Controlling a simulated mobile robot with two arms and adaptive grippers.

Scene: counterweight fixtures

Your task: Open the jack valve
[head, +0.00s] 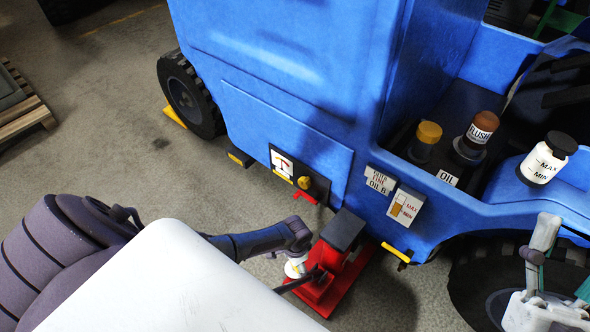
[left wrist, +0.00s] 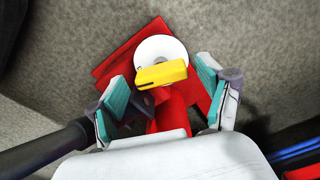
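The red jack (head: 335,262) with a dark top pad stands on the floor beside the blue vehicle; its red body also shows in the left wrist view (left wrist: 172,118). Its valve has a yellow bar handle (left wrist: 162,76) over a white disc (left wrist: 160,50). My left gripper (left wrist: 163,92) is open, with one teal-padded finger on each side of the handle. Gaps show between the pads and the handle. In the head view my left arm hides most of this gripper. My right gripper (head: 558,262) is open and empty at the lower right.
The blue vehicle (head: 300,60) fills the upper middle, with tyres (head: 190,92) beside open floor. Capped bottles (head: 481,130) stand on the vehicle. A pallet (head: 25,108) lies far left.

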